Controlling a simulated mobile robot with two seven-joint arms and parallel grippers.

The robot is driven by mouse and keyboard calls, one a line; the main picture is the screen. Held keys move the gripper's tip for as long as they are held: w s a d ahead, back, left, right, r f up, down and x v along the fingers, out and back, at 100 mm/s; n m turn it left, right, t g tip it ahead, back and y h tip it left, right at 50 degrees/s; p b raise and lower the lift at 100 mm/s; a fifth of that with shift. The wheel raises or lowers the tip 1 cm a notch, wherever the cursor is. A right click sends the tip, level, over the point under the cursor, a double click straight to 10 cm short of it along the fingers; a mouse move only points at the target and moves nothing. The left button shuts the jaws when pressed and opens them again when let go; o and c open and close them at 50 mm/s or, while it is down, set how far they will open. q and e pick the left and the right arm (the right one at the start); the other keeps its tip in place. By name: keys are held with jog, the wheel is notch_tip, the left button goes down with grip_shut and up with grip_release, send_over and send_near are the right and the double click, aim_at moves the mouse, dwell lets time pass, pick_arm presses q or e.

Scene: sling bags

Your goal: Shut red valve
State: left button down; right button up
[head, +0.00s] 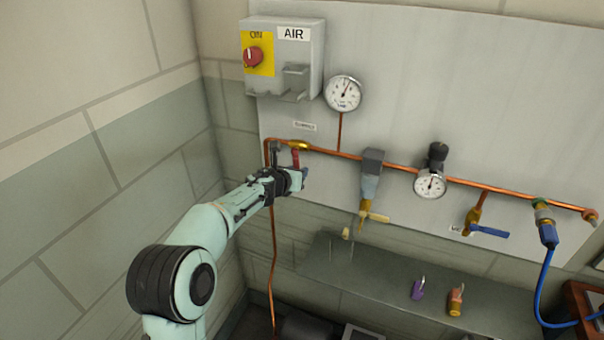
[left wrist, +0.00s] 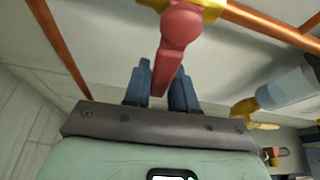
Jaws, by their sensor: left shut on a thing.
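The red valve handle (head: 296,158) hangs down from a brass valve body (head: 299,145) on the copper pipe, roughly across the pipe's line. In the left wrist view, the red handle (left wrist: 176,42) comes down between my gripper's two blue fingers. My left gripper (head: 301,178) is shut on the handle's lower end from below. The fingers partly hide that end. In the left wrist view, my left gripper (left wrist: 163,84) has one finger on each side of the handle. My right gripper is in neither view.
The copper pipe (head: 400,167) runs along the grey panel. A gauge (head: 343,93) and an AIR box (head: 284,58) with a red knob are above. A filter (head: 371,175), a regulator gauge (head: 430,184) and a blue-handled valve (head: 488,231) are to the right. A shelf (head: 350,265) lies below.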

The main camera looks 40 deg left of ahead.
pick_arm(q)
jog(key=shift+s+a+m, duration=0.1)
jog(key=shift+a+m, duration=0.2)
dwell(0.4)
jog(key=c, duration=1)
grip_release()
jog(key=v, duration=1.3)
jog(key=shift+d+r, duration=0.15)
jog(key=shift+d, duration=0.05)
jog(key=shift+s, duration=0.1)
